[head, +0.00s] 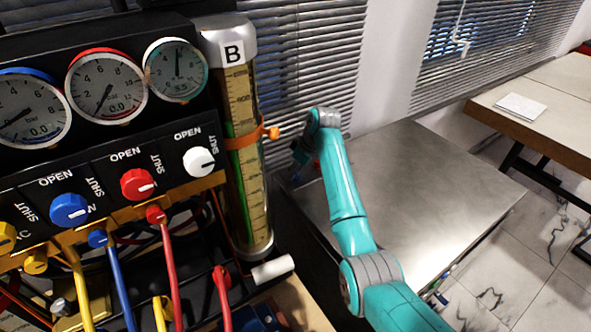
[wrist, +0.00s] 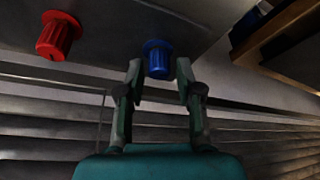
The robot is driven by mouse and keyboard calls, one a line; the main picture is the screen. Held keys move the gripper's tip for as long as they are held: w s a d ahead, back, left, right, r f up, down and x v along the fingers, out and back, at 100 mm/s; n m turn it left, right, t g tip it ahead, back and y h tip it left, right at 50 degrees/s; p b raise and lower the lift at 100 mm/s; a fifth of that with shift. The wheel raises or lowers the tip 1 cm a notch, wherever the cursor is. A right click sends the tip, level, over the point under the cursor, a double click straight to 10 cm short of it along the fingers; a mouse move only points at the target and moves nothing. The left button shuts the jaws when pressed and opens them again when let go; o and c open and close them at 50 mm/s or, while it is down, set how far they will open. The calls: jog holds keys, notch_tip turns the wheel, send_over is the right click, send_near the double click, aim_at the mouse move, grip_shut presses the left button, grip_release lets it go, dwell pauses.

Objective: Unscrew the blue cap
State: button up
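The blue cap (wrist: 158,60) has a wide flange and a ribbed body. In the wrist view it sticks out from a grey surface, at the upper middle. My gripper (wrist: 157,68) is open, with one fingertip on each side of the cap in the picture. A gap shows between the cap and each finger. I cannot tell whether the tips reach around the cap or stop short of it. In the head view my own arm hides most of the gripper, and the cap cannot be made out clearly.
A red cap (wrist: 58,36) sits left of the blue one on the same surface. The gauge panel (head: 110,165) with knobs and hoses stands at left, beside a tall glass column (head: 245,190). A metal-topped cabinet (head: 425,190) lies under my arm. A wooden table (head: 560,90) is at right.

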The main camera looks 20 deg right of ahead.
jog(key=m+h, duration=0.1)
jog(key=m, duration=0.2)
jog(key=m+t+h, duration=0.1)
jog(key=m, duration=0.2)
jog(key=m+h, duration=0.1)
jog(key=m, duration=0.2)
jog(key=shift+m+h, duration=0.6)
jog(key=shift+m, duration=0.6)
grip_shut()
jog(key=shift+n+y, duration=0.5)
jog(key=shift+n, duration=0.9)
jog(key=shift+r, duration=0.15)
jog(key=shift+r, duration=2.4)
